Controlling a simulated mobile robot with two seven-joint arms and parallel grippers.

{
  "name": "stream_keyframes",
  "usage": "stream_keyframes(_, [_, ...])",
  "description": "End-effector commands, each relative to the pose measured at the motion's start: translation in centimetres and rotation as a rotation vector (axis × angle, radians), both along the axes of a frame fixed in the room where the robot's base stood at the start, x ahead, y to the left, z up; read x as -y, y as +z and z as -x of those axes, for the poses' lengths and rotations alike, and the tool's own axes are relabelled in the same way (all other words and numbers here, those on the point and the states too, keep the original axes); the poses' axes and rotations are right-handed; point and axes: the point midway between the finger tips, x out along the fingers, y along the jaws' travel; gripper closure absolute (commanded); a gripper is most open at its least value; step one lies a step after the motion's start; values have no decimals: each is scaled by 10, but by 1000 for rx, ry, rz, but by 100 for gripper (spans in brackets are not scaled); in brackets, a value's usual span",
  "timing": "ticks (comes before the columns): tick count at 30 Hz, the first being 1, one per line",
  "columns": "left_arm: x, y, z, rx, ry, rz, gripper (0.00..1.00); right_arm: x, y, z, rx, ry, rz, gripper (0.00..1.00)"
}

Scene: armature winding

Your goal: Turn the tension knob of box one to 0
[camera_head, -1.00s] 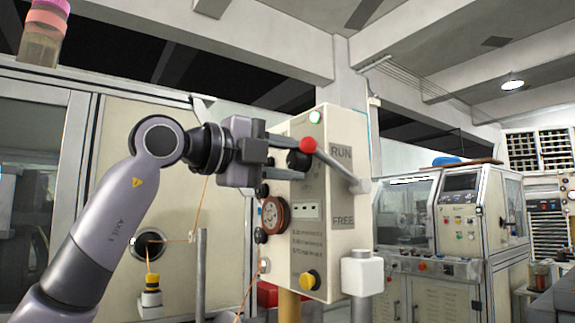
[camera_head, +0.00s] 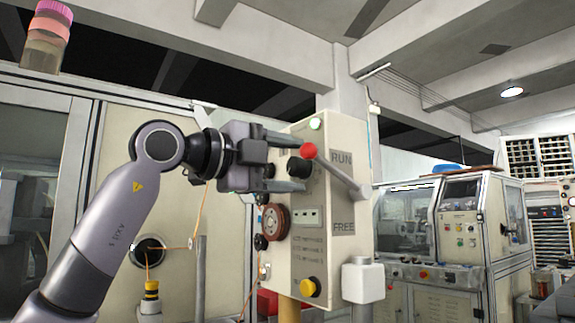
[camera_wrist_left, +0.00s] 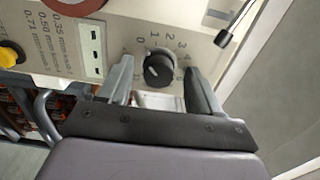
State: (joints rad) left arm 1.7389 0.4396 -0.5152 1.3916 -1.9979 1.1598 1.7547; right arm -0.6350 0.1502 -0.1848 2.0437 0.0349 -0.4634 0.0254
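Box one, the cream control box (camera_head: 309,214), stands in the middle of the head view with RUN and FREE printed on its side. Its black tension knob (camera_head: 299,167) is on the face, partly covered by my fingers. In the left wrist view the knob (camera_wrist_left: 158,70) sits inside a ring of printed numbers. A pale mark shows on the knob's left part; I cannot tell which number it points at. My left gripper (camera_head: 302,166) is open, its fingers on either side of the knob with gaps visible in the wrist view (camera_wrist_left: 158,76). My right gripper is not in view.
A copper-coloured wheel (camera_head: 275,222) and a yellow button (camera_head: 308,287) are lower on the box. Orange wire runs at the left. Another machine (camera_head: 468,235) stands behind at right.

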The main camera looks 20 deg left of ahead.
Motion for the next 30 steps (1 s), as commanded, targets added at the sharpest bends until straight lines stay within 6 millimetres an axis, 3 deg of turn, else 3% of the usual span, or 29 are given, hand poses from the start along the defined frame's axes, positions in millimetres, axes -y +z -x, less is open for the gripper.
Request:
stream_keyframes(8, [-2, -2, 3, 0, -1, -3, 36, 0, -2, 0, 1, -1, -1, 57])
stream_keyframes(21, [-40, -1, 52, 0, 1, -1, 36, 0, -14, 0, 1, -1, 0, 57])
stream_keyframes(30, [-44, 0, 57, 0, -1, -1, 36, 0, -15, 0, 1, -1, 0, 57])
